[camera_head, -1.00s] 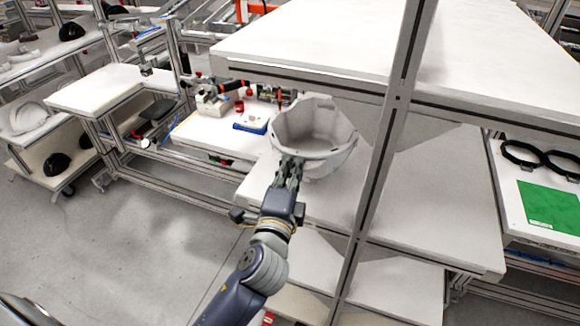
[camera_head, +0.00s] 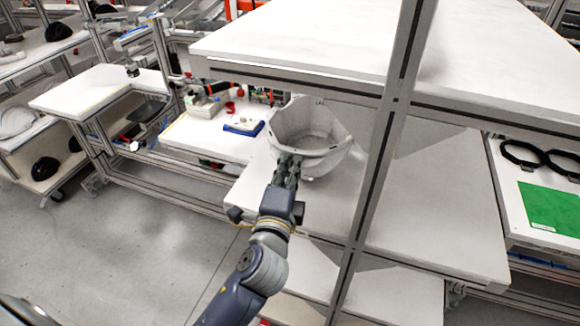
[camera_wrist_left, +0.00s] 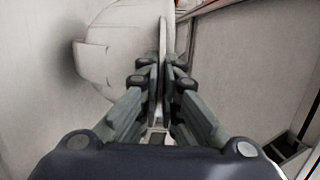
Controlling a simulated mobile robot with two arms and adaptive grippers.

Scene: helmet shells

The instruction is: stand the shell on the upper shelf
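The white helmet shell (camera_head: 322,152) is in the middle of the head view, open side up and slightly tilted. It is over the left part of the rack's middle board (camera_head: 440,215), below the rack's top board (camera_head: 330,35). I cannot tell whether it touches the middle board. My left gripper (camera_head: 288,165) is at the shell's near side. In the left wrist view the fingers (camera_wrist_left: 160,75) are closed on either side of the thin rim of the shell (camera_wrist_left: 120,45). My right gripper is not in view.
A grey upright post (camera_head: 380,150) of the rack stands just right of the shell. A bench with a blue tray (camera_head: 243,127) is behind it at left. A green sheet (camera_head: 553,207) lies on a table at right. The middle board is bare right of the post.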

